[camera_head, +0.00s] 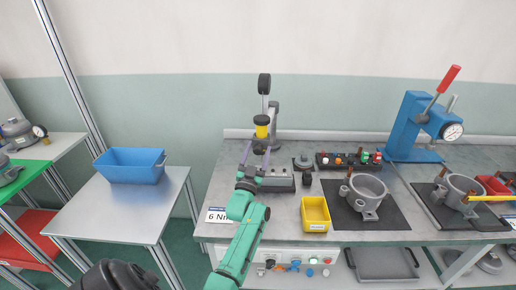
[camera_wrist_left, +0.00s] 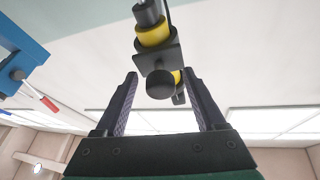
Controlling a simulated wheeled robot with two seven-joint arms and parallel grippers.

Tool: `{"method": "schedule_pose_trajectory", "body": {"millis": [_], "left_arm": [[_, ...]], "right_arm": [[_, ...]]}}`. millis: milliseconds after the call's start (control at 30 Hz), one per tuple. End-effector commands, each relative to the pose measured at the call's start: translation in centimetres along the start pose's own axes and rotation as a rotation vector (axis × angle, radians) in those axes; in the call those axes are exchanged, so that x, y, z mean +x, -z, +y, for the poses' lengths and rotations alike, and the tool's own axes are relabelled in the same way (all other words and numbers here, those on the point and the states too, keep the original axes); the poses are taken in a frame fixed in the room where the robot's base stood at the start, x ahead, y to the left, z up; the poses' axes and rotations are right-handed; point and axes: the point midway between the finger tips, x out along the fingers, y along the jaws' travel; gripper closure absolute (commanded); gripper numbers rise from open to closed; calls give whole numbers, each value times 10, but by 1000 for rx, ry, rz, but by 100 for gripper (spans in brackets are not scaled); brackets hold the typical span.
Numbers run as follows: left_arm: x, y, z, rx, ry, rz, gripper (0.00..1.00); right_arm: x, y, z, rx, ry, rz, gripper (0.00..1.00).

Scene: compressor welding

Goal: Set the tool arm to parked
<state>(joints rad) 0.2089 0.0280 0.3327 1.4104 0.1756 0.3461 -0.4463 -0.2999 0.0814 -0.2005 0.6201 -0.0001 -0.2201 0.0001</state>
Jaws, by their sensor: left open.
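The tool arm (camera_head: 262,122) stands at the back of the grey workbench, with a black upper part, a yellow band and a grey post behind it. In the left wrist view its yellow-and-black body (camera_wrist_left: 152,35) comes down from the top, with a round black knob (camera_wrist_left: 160,84) on a dark bracket. My left gripper (camera_head: 256,150) is open just below the yellow part. In the left wrist view the fingers of my left gripper (camera_wrist_left: 161,100) stand either side of the knob, with gaps visible. I cannot tell whether they touch it. My right gripper is not in view.
A yellow bin (camera_head: 315,214) and a grey pot-shaped housing (camera_head: 366,192) on a black mat stand to the right. A dark rack (camera_head: 348,161) of small coloured parts lies behind them. A blue press (camera_head: 410,128) stands at the back right. A blue bin (camera_head: 130,166) sits on the left table.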

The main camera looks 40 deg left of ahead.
Motion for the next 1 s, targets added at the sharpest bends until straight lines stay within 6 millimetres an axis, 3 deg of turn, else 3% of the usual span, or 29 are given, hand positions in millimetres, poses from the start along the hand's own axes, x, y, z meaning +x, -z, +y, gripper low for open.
{"method": "schedule_pose_trajectory", "body": {"millis": [267,400,467,1000], "left_arm": [[3,0,0,0,0,0,28],[3,0,0,0,0,0,82],[3,0,0,0,0,0,100],[2,-1,0,0,-1,-1,100]], "right_arm": [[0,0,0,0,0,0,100],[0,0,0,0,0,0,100],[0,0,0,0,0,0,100],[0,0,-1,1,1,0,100]]}}
